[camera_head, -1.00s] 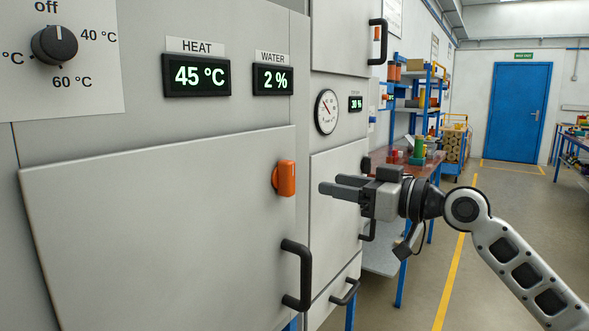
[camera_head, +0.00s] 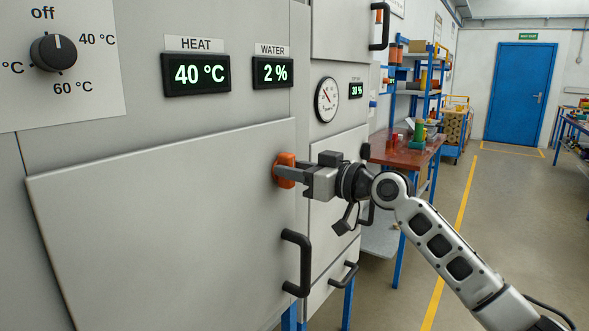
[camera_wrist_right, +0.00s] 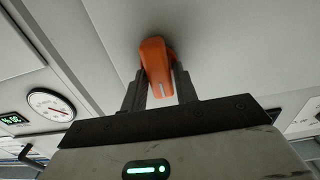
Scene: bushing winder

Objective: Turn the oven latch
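The orange oven latch (camera_head: 285,162) is on the right edge of the large grey oven door (camera_head: 160,225), which looks shut. My right gripper (camera_head: 287,174) is at the latch, with its fingers pointing at the door. In the right wrist view the latch (camera_wrist_right: 155,65) is between the two fingers (camera_wrist_right: 160,88), one on each side. They are very close to its sides; whether they press on it I cannot tell. The latch looks about upright, but fingers cover part of it in the head view. My left gripper is not in view.
A black door handle (camera_head: 297,262) is below the latch. A dial knob (camera_head: 53,52), the heat display (camera_head: 196,74) reading 40 °C and the water display (camera_head: 273,72) are above the door. A red-topped workbench (camera_head: 405,153) stands beyond; the floor at right is clear.

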